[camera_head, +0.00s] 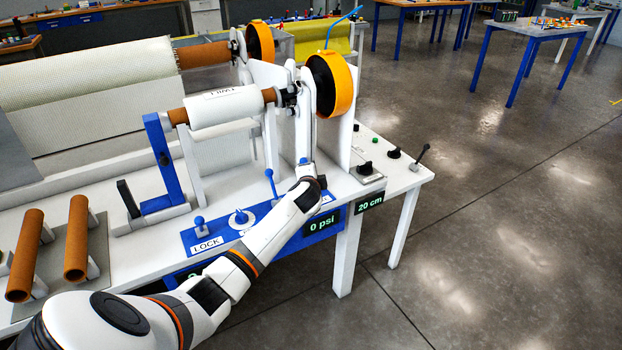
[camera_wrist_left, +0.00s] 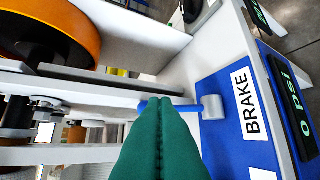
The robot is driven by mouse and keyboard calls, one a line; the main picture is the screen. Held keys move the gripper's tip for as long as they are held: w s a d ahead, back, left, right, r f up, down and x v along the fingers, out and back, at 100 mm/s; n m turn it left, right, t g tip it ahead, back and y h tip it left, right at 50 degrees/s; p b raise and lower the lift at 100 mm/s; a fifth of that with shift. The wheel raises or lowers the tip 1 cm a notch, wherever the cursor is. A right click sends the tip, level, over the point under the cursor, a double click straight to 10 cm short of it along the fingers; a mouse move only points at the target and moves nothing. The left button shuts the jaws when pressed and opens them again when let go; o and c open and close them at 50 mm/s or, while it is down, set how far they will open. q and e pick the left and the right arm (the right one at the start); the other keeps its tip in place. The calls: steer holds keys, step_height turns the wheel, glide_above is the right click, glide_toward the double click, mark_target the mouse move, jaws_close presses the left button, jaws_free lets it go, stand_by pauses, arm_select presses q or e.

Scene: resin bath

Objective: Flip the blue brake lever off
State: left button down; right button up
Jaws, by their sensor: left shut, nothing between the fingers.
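The blue brake lever (camera_wrist_left: 184,107) shows in the left wrist view as a thin blue rod on a pale round base, beside the BRAKE label (camera_wrist_left: 245,104). My left gripper (camera_wrist_left: 159,100) has its green fingers shut and empty. Their tips overlap the far end of the lever in that view; I cannot tell whether they touch it. In the head view my left wrist covers the brake area of the blue control panel (camera_head: 187,237), and the fingers cannot be made out. My right gripper is not in view.
Other blue levers stand on the panel, one by the LOCK label (camera_head: 207,244) and one further right (camera_head: 270,184). A 0 psi display (camera_head: 320,225) is on the panel front. Rollers and an orange wheel (camera_head: 332,86) rise behind. Open floor lies to the right.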

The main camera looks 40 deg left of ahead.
arm_select(q)
steer(key=shift+r+v, duration=0.2)
steer(key=shift+v, duration=2.55)
steer(key=shift+w, duration=0.15)
steer(key=s+d+f+n+g+h, duration=0.1)
steer(key=s+d+f+g, duration=0.3)
steer(key=f, duration=0.7)
steer(key=s+d+f+t+h, duration=0.1)
steer(key=s+f+h, duration=0.1)
steer(key=s+f, duration=0.7)
steer(key=s+d+f+n+g+h, duration=0.1)
steer(key=s+d+f+g, duration=0.15)
steer(key=f, duration=1.05)
steer(key=s+d+f+n+g+h, duration=0.1)
steer(key=s+d+f, duration=0.3)
steer(key=s, duration=0.9)
steer(key=s+d+f+n+g+h, duration=0.1)
steer(key=s+d+f, duration=0.4)
steer(key=s, duration=0.8)
steer(key=s+d+f+n+g+h, duration=0.1)
steer(key=s+d+f, duration=0.4)
steer(key=s+f, duration=0.5)
steer(key=s+n+g, duration=0.1)
steer(key=s+g, duration=0.1)
steer(key=s, duration=0.1)
steer(key=shift+s+d, duration=0.2)
steer(key=shift+s, duration=0.1)
